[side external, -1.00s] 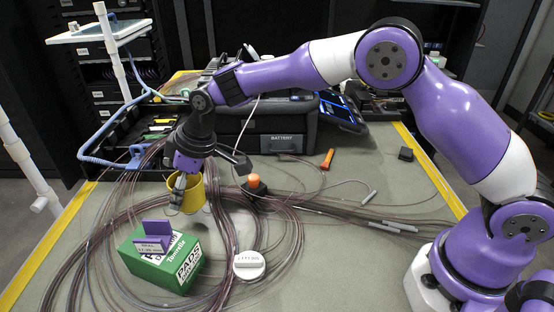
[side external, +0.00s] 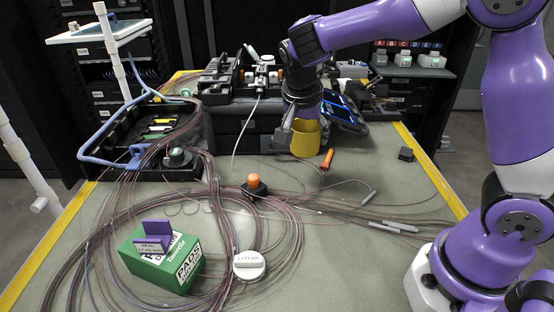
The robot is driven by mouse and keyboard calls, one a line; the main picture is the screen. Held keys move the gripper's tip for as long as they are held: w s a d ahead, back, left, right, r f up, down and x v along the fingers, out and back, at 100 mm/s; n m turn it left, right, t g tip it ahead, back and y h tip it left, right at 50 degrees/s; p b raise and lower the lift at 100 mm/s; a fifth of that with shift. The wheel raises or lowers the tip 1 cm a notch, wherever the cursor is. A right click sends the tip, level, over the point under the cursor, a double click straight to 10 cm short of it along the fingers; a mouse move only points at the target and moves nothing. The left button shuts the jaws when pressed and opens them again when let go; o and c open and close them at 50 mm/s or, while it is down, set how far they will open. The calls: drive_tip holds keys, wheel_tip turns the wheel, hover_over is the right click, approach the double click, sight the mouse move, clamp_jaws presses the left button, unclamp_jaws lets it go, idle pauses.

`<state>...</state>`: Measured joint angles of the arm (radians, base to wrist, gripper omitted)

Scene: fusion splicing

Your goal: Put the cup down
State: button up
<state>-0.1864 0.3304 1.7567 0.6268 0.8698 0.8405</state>
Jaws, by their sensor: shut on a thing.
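The yellow cup (side external: 306,139) is upright, in front of the right part of the black splicing case. My gripper (side external: 286,136) is at the cup's left side, shut on it. The far finger and the exact contact are partly hidden by the cup. I cannot tell whether the cup's base touches the mat (side external: 400,185) or hangs a little above it.
An orange-handled tool (side external: 327,159) lies just right of the cup. A tablet (side external: 343,112) leans behind it. An orange-topped black block (side external: 254,187), a white round container (side external: 249,265), a green box (side external: 162,262) and coiled fibres lie nearer. The right mat is mostly clear.

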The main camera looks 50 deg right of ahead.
drive_tip(key=s+d+r+m+g+y, duration=0.1)
drive_tip(key=s+d+m+g, duration=0.25)
drive_tip(key=s+m, duration=0.35)
drive_tip(key=s+d+m+g, duration=0.2)
drive_tip(key=s+d+m, duration=0.3)
drive_tip(key=s+m, duration=0.2)
drive_tip(key=s+d+f, duration=0.1)
drive_tip(key=d+f, duration=0.1)
drive_tip(key=d, duration=0.1)
drive_tip(key=s+d+f, duration=0.1)
drive_tip(key=d+f, duration=0.1)
drive_tip(key=d, duration=0.1)
drive_tip(key=s+d+f, duration=0.1)
drive_tip(key=d+f, duration=0.1)
drive_tip(key=d, duration=0.1)
drive_tip(key=shift+s+d+f, duration=0.15)
drive_tip(key=shift+s+d, duration=0.15)
drive_tip(key=shift+s, duration=0.05)
drive_tip(key=shift+s+d+f, duration=0.1)
drive_tip(key=shift+d+f, duration=0.1)
drive_tip(key=shift+d, duration=0.05)
drive_tip(key=shift+d+f, duration=0.1)
drive_tip(key=shift+f, duration=0.2)
drive_tip(key=shift+f+t, duration=0.25)
drive_tip(key=shift+f, duration=1.45)
drive_tip(key=shift+f, duration=0.15)
drive_tip(key=o, duration=1.2)
